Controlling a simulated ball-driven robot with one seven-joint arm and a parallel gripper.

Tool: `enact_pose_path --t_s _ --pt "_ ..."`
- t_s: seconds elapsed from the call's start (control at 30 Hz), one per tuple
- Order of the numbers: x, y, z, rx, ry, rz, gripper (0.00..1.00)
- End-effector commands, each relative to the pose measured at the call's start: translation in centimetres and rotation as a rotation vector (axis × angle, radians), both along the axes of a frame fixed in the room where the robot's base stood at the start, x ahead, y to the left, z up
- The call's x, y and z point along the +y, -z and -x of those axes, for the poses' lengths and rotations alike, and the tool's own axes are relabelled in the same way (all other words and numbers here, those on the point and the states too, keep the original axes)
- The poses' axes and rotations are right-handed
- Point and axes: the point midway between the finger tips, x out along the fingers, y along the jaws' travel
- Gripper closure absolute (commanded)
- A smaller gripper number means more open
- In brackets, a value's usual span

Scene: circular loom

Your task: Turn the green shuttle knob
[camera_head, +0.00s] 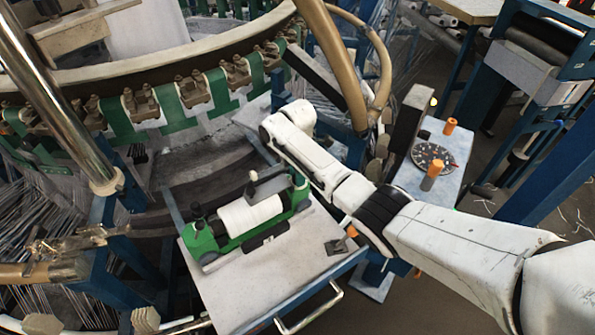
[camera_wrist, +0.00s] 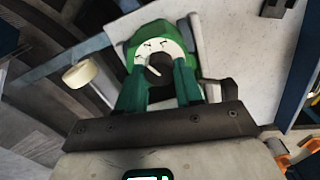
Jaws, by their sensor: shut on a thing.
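The green shuttle (camera_head: 212,243) lies on a pale tray (camera_head: 262,280) beside the loom ring, with a white yarn roll (camera_head: 250,215) on it. In the wrist view its green end (camera_wrist: 150,35) faces me, with a white marked dial plate (camera_wrist: 140,51). The shuttle knob (camera_wrist: 157,70), dark with a white pointer line, sits at the middle of this plate. My gripper (camera_wrist: 159,76) has its two dark green fingers on either side of the knob, shut on it. In the head view my white arm hides the gripper and the knob.
A grey arm with a pale roller (camera_wrist: 80,73) sticks out left of the shuttle. The loom ring (camera_head: 180,60) with green straps stands behind. Right of my arm is a panel with a dark dial (camera_head: 433,157) and an orange knob (camera_head: 432,176). The tray's front is mostly bare.

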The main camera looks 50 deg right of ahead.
Motion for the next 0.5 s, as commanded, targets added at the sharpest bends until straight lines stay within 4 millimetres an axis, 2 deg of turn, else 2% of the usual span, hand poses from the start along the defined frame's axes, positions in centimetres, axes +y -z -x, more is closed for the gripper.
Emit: enact_pose_path --t_s 0.5 --pt "0.04 -0.22 -0.17 -0.002 0.487 0.0 0.95"
